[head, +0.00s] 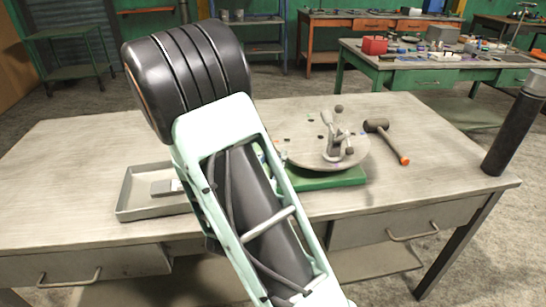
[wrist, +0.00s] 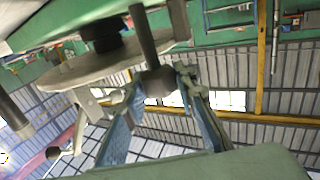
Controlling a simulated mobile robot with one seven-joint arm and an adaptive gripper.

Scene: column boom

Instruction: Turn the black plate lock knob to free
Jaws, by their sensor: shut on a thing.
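In the wrist view, my gripper (wrist: 162,84) has its two fingers on either side of a dark rounded knob (wrist: 158,82) at the end of a dark rod. The fingers close on this knob. The picture is rolled over, with the ceiling in its lower part. A round metal plate (wrist: 75,75) lies to the left of the knob, with a black cylindrical part (wrist: 102,36) beside it. In the head view, the plate (head: 303,152) sits on a green base (head: 335,181). My arm hides the gripper and the knob there.
A clamp with ball-ended handles (head: 335,145) stands on the plate. A mallet (head: 378,126) lies to its right. A grey tray (head: 126,208) lies left of my arm. A black post (head: 510,130) stands at the right edge. The far left of the bench is clear.

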